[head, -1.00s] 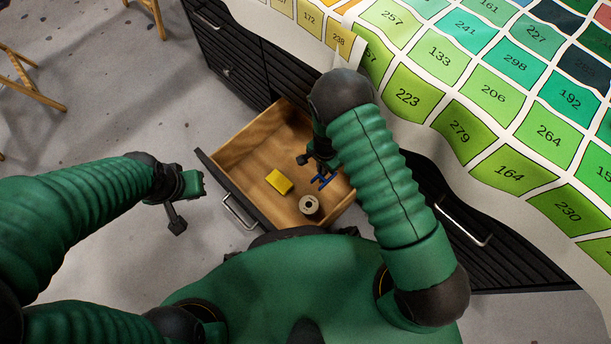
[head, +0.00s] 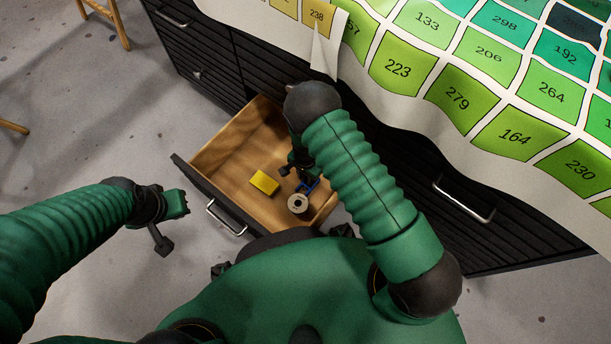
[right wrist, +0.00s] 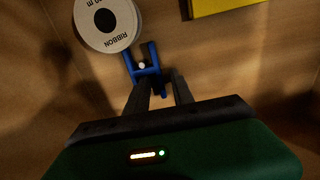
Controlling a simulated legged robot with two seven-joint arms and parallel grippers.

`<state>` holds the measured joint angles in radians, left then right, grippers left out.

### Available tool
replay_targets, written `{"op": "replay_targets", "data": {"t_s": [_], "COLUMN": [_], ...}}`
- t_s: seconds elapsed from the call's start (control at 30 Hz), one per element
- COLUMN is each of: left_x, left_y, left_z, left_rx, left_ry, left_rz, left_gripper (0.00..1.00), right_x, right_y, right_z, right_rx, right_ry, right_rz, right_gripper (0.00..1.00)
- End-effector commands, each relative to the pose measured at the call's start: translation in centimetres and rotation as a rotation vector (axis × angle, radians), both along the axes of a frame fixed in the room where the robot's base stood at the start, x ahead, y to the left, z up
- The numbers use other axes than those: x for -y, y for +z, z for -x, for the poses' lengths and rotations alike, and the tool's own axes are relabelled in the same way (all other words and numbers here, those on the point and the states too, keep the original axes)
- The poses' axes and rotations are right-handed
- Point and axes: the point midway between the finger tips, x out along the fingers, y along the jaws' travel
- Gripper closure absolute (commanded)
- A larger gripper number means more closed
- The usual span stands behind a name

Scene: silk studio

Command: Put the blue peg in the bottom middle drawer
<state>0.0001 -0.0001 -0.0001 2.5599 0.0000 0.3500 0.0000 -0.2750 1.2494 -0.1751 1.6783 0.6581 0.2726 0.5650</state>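The blue peg (head: 309,185), a small blue frame-like piece, is inside the open drawer (head: 225,196), near its right side. In the right wrist view the peg (right wrist: 146,70) is at the fingertips, with part of it between the two dark fingers. My right gripper (head: 296,176) reaches down into the drawer. Its fingers (right wrist: 162,82) stand apart, and I see no clear grip on the peg. My left gripper (head: 172,222) is open and empty above the floor, left of the drawer.
The drawer also holds a yellow block (head: 264,183) and a ribbon spool (head: 298,204); the spool (right wrist: 108,22) is close beside the peg. The dark cabinet (head: 410,185) has closed drawers on both sides. A numbered colour cloth (head: 470,125) hangs over its edge. Grey floor is free at left.

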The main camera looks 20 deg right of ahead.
Motion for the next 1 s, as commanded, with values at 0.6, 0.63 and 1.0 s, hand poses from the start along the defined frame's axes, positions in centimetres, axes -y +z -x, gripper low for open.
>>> {"op": "replay_targets", "data": {"t_s": [0.6, 0.63, 1.0], "left_x": [0.0, 0.0, 0.0], "left_y": [7.5, 7.8, 8.3], "left_z": [0.0, 0.0, 0.0], "left_rx": [0.000, 0.000, -0.001], "left_ry": [0.000, 0.000, 0.000], "left_rz": [0.000, 0.000, 0.000], "left_gripper": [1.00, 1.00, 1.00], "right_x": [-0.1, -0.1, 0.6], "right_y": [10.4, 10.8, 20.9], "right_z": [0.0, 0.0, 0.2], "right_rx": [0.001, 0.000, 0.056], "right_ry": [0.000, 0.000, 0.201], "right_rz": [-0.001, 0.000, -0.033], "right_gripper": [0.71, 0.71, 0.71]}}
